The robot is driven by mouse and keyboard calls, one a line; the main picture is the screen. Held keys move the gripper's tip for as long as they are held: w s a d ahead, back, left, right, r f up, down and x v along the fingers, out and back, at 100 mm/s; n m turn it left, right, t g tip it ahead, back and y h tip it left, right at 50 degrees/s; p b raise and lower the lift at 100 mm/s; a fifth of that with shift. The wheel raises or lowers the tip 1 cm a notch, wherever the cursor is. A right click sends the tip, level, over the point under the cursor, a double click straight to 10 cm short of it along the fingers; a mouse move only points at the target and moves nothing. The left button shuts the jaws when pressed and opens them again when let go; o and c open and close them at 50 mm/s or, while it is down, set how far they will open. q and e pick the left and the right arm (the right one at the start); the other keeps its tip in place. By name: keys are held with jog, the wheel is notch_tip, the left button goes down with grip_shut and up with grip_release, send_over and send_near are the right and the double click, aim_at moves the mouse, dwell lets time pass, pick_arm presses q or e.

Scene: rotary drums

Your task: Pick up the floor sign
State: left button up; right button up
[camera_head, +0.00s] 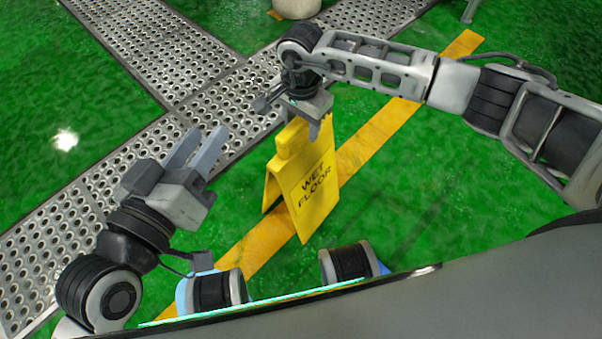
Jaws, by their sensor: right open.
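A yellow folding floor sign (312,190) stands open on the green floor in the middle of the view, with "WET FLOOR" in dark letters on its front panel. My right gripper (288,118) is open at the top of the sign. One finger is left of the sign's top, and the other overlaps its upper right edge in the picture. I cannot tell if it touches the sign. My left gripper (208,133) is open and empty, left of the sign and apart from it, with its fingers pointing up and right.
A yellow floor stripe (388,122) runs diagonally beneath the sign. Perforated metal grating (168,48) crosses the floor at the left and top. A pale cylindrical object (297,7) stands at the top edge. Green floor (400,200) right of the sign is clear.

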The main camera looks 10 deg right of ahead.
grip_shut()
jog(key=shift+r, duration=0.15)
dwell(1.1)
